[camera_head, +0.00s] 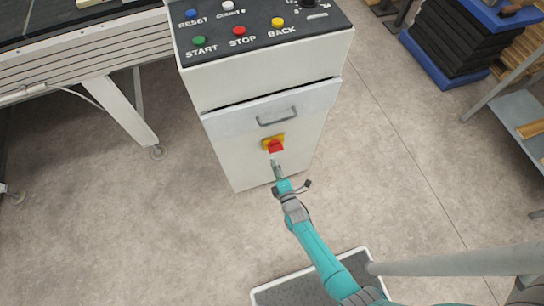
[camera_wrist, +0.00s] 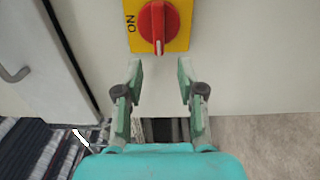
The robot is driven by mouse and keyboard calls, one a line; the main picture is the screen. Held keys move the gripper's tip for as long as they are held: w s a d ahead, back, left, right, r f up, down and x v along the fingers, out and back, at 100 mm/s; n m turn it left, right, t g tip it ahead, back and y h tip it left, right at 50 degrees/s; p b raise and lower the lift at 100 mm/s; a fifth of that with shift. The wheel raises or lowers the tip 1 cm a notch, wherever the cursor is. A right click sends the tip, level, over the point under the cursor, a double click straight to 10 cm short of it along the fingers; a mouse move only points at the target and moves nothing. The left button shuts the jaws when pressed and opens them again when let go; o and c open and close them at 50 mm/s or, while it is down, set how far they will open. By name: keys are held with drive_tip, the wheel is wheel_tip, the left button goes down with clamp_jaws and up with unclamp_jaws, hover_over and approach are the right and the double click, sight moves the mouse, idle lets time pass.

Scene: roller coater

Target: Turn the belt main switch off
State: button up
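The belt main switch is a red rotary knob on a yellow plate, on the front of a pale cabinet below its handle. It shows in the head view (camera_head: 275,146) and at the top of the wrist view (camera_wrist: 156,27). The knob's grip bar points toward my gripper in the wrist view, with a pale mark on it. The word ON reads sideways on the plate's left. My gripper (camera_wrist: 160,70) is open and empty, its two fingers apart just short of the switch. In the head view, my gripper (camera_head: 275,167) is close to the switch; contact is not visible there.
The cabinet (camera_head: 230,140) carries a sloped panel with several coloured buttons (camera_head: 238,30) and a grey handle (camera_head: 277,116). A conveyor frame (camera_head: 70,65) stands left. Dark stacked crates (camera_head: 450,50) and a shelf (camera_head: 520,110) stand right. Open floor (camera_head: 390,160) lies between.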

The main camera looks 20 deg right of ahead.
drive_tip(key=s, duration=0.7)
idle(0.5)
drive_tip(key=s+d+r+m+g, duration=0.1)
drive_tip(key=s+r+m, duration=0.35)
drive_tip(key=s, duration=0.45)
drive_tip(key=s+d+r+m, duration=0.1)
drive_tip(key=s+r+m, duration=0.4)
drive_tip(key=s, duration=0.5)
drive_tip(key=s+r+m+g, duration=0.1)
drive_tip(key=s+r+m, duration=0.3)
drive_tip(key=r, duration=0.8)
drive_tip(key=s+r+m+g, duration=0.1)
drive_tip(key=s+r+m, duration=0.3)
drive_tip(key=s+r, duration=0.3)
wheel_tip(320, 180, up, 5)
drive_tip(key=shift+s+d+r+m, duration=0.1)
drive_tip(key=shift+s+d+m, duration=0.2)
drive_tip(key=shift+d+m, duration=0.05)
